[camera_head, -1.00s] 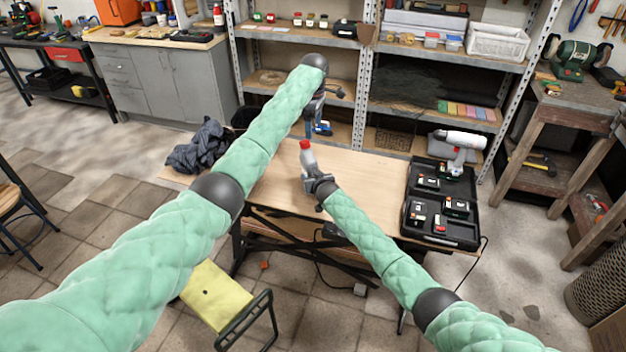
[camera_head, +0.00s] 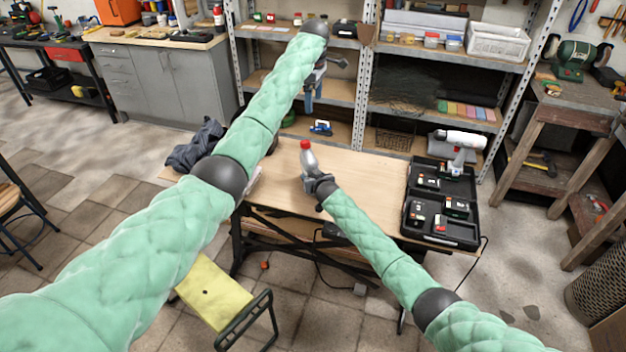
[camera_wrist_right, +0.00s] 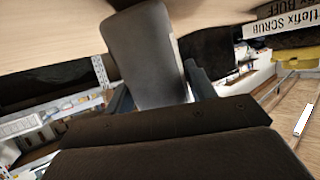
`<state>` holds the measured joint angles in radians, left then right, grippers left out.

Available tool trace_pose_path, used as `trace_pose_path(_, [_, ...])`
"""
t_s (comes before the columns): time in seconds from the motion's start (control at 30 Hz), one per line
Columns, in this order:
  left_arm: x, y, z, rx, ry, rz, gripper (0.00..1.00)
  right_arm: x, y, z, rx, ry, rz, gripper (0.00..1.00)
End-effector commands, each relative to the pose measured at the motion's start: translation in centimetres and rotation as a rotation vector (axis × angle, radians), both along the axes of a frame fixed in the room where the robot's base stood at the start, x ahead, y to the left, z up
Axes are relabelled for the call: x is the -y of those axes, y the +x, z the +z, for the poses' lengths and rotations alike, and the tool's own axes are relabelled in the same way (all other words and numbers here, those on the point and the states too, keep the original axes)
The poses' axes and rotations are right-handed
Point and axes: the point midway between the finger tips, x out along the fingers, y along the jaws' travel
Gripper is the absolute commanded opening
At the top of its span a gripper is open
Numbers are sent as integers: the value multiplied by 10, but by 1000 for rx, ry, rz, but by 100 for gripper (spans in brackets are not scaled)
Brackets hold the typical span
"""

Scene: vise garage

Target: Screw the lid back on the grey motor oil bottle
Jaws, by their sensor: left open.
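The grey motor oil bottle (camera_head: 308,159) stands roughly upright, tilted a little, over the wooden table, with a red lid (camera_head: 305,145) at its top. I cannot tell how tightly the lid sits. My right gripper (camera_head: 314,181) is shut on the lower part of the bottle. In the right wrist view the bottle's grey body (camera_wrist_right: 147,55) lies between the two fingers. My left gripper (camera_head: 312,92) is open and empty, raised well above and behind the bottle, in front of the shelves.
The wooden table (camera_head: 365,190) has free room around the bottle. A black tool case (camera_head: 443,232) with a drill (camera_head: 460,140) stands on its right side. A dark cloth (camera_head: 193,150) lies at the left end. Metal shelves (camera_head: 363,95) stand behind.

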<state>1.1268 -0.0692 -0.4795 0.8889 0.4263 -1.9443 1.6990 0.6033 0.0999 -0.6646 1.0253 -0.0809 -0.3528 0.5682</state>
Motion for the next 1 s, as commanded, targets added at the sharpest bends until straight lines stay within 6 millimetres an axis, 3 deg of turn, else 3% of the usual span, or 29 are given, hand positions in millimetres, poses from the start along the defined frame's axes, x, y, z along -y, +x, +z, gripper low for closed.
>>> trace_pose_path(0.03, [0, 0, 0, 0, 0, 0, 78, 0, 0, 1, 1, 0, 0, 66])
trace_pose_path(0.1, [0, 0, 0, 0, 0, 0, 78, 0, 0, 1, 1, 0, 0, 77])
trace_pose_path(0.5, [0, 0, -2, 0, 0, 0, 78, 1, -4, 0, 0, 0, 0, 77])
trace_pose_path(1.0, [0, 0, -17, 0, 0, 0, 78, 17, -54, 21, 1, 2, 1, 77])
